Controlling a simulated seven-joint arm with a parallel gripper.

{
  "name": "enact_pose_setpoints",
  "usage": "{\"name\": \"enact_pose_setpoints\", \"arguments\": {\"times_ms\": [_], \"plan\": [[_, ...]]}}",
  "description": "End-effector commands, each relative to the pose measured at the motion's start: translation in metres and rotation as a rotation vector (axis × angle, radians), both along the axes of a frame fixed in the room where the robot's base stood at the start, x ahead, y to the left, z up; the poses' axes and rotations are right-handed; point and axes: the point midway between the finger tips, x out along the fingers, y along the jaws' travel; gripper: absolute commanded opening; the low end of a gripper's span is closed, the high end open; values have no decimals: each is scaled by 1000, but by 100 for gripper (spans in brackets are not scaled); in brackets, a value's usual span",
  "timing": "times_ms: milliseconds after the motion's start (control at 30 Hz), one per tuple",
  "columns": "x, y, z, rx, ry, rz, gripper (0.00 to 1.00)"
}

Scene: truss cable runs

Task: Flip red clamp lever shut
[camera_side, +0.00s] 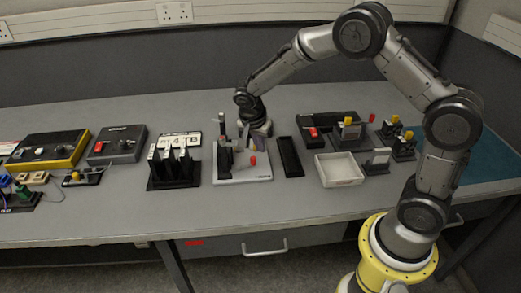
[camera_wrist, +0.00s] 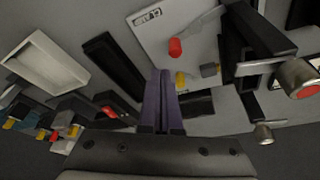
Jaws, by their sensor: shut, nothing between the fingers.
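The red clamp lever tip (camera_side: 252,160) stands over the pale base plate (camera_side: 258,175) near the middle of the bench. In the wrist view the red tip (camera_wrist: 175,47) is at the end of a grey bar above the white plate (camera_wrist: 150,42). My gripper (camera_side: 244,134) is above the rear of the plate, behind the red tip. In the wrist view its purple fingers (camera_wrist: 163,75) are together and empty, with their ends close below the red tip in the picture. I cannot tell if they touch anything.
A dark narrow tray (camera_side: 289,157) and a white bin (camera_side: 338,169) lie right of the plate. A black slotted rack (camera_side: 173,170) stands left. In the wrist view a dark upright and a red-ended metal cylinder (camera_wrist: 300,77) are close on the right.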

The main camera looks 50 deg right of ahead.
Motion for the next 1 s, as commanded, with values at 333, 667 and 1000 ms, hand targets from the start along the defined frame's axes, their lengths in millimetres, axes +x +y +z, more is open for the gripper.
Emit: {"name": "enact_pose_setpoints", "arguments": {"times_ms": [333,667,1000], "plan": [[-7,18,55,0,-1,2,0],[-9,21,65,0,0,1,0],[-6,16,107,9,-92,-12,0]]}}
